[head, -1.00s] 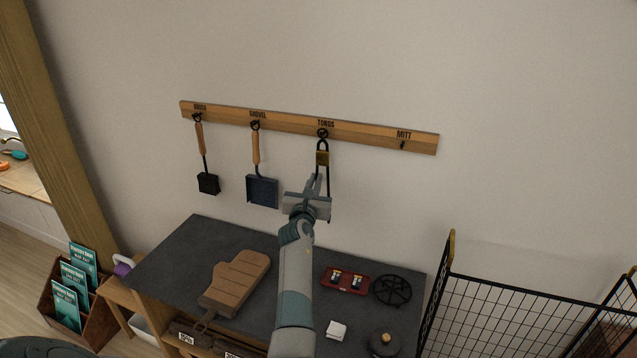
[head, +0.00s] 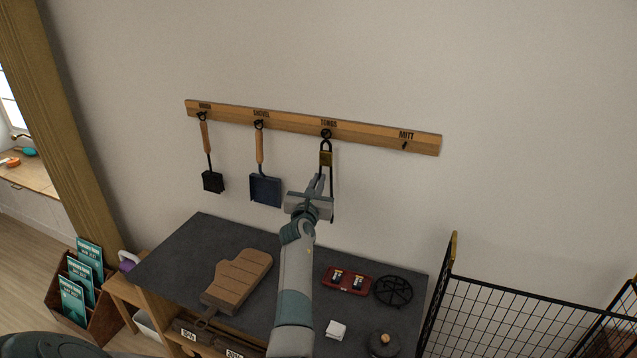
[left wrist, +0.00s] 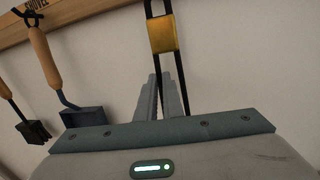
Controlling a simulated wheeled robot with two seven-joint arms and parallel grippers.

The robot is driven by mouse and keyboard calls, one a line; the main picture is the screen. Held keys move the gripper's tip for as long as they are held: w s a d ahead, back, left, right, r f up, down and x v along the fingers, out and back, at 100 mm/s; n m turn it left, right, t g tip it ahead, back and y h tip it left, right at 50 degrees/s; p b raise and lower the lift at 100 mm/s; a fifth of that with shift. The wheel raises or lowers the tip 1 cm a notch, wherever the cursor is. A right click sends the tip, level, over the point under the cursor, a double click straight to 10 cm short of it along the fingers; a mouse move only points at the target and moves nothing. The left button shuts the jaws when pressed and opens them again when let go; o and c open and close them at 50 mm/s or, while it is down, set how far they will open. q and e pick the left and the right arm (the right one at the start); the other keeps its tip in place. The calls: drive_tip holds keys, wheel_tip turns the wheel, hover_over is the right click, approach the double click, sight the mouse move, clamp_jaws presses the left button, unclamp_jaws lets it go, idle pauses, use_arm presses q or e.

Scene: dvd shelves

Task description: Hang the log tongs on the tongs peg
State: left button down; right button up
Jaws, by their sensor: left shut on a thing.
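The log tongs (head: 326,158), black with a brass-coloured block, hang upright below the tongs peg (head: 326,134) on the wooden rail. Their top loop looks to be at the peg; whether it is fully over it I cannot tell. My left gripper (head: 318,185) is shut on the tongs below the block. In the left wrist view the tongs' block (left wrist: 163,34) and dark legs rise above my fingers (left wrist: 160,98). The lower ends are partly hidden behind my gripper. My right gripper is not in view.
A brush (head: 208,155) and a shovel (head: 262,165) hang to the left on the rail (head: 290,124). The mitt peg (head: 404,145) is bare. A wire basket (head: 510,310) stands right.

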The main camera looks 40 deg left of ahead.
use_arm(q)
drive_tip(key=shift+r, duration=0.1)
drive_tip(key=c, duration=1.8)
unclamp_jaws()
drive_tip(key=shift+s, duration=0.1)
drive_tip(key=shift+p+v, duration=4.7)
drive_tip(key=shift+v, duration=3.95)
